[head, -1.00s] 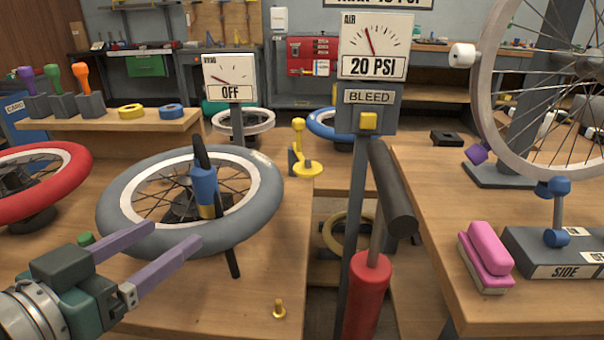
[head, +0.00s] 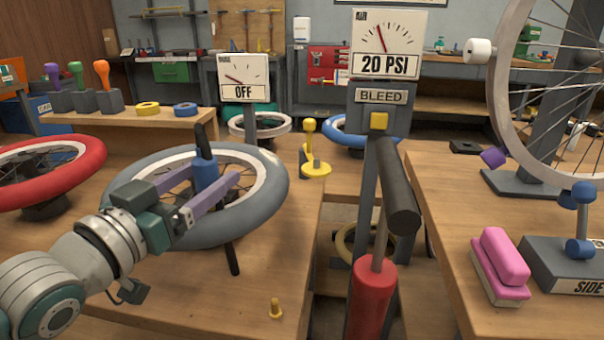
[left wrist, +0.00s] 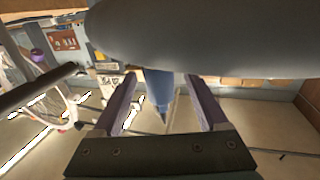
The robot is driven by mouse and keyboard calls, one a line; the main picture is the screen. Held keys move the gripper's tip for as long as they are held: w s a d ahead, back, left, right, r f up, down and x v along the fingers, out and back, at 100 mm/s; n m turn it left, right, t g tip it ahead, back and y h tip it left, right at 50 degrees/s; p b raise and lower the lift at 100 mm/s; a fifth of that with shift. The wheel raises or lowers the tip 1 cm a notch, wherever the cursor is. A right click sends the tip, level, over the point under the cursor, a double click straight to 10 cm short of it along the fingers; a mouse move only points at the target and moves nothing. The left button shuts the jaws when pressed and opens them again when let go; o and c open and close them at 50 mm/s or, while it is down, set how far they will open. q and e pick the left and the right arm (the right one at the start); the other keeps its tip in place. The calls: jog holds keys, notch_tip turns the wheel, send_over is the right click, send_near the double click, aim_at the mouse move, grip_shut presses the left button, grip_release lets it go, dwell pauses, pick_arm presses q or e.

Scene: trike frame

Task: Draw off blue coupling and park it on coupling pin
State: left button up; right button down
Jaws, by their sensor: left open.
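The blue coupling (head: 205,172) sits on a dark, near-upright hose at the grey tyre (head: 268,200) of the wheel lying on the left bench. My left gripper (head: 213,176) is open, with its purple fingers on either side of the coupling. In the left wrist view the coupling (left wrist: 158,82) shows between the fingers, with a gap on each side. The lower part of the coupling is hidden by a finger in the head view. My right gripper is not in view.
A gauge post with a BLEED box (head: 380,95) and a red pump (head: 372,300) stand right of the bench. A red-tyred wheel (head: 88,160) lies left. A yellow stand (head: 315,167) is behind right.

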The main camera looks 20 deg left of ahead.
pick_arm(q)
jog(key=shift+w, duration=0.4)
jog(key=shift+c, duration=0.2)
grip_shut()
